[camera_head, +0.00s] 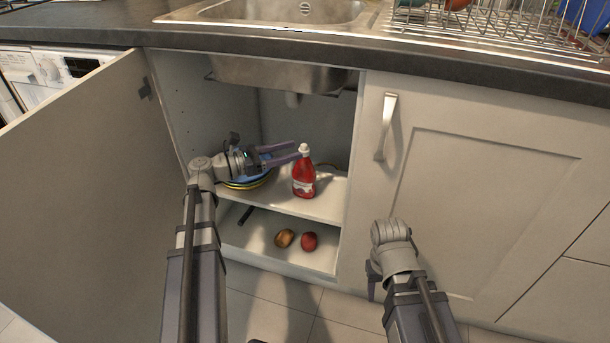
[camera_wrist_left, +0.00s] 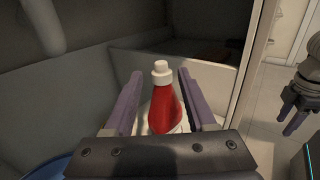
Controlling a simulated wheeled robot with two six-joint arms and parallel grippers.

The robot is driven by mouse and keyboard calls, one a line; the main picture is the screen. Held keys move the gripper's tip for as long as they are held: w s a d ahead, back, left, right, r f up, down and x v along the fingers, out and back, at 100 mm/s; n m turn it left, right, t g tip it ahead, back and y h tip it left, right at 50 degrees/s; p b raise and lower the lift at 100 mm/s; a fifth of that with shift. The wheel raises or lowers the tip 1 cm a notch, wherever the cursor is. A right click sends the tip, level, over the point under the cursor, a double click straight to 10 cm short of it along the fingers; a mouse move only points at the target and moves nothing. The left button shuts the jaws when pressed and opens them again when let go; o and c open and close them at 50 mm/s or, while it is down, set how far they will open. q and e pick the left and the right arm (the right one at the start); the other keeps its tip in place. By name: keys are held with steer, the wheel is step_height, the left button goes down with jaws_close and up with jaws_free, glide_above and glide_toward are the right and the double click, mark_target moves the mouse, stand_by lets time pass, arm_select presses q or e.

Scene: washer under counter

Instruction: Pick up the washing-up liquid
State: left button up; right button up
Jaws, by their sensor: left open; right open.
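The washing-up liquid is a red bottle with a white cap (camera_head: 304,180). It stands upright on the cabinet's upper shelf (camera_head: 325,203), near its right side. My left gripper (camera_head: 298,151) is open inside the cabinet, its fingers pointing right toward the bottle's upper part. In the left wrist view the red bottle (camera_wrist_left: 164,108) appears between the two open fingers, with a visible space on each side. Whether a finger touches it cannot be told. My right gripper is mostly hidden behind its wrist in the head view; in the left wrist view it (camera_wrist_left: 291,124) is open and empty, outside the cabinet.
Stacked plates (camera_head: 247,183) lie under my left gripper. Two round items, one brown (camera_head: 284,238) and one red (camera_head: 309,241), lie on the lower shelf. The sink bowl (camera_head: 275,75) hangs above. The open door (camera_head: 85,180) is at left, the closed door (camera_head: 480,200) at right.

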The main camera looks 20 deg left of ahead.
mark_target(307, 148)
arm_select(q)
steer(key=x, duration=0.7)
steer(key=shift+d, duration=0.3)
jaws_close()
stand_by(1.3)
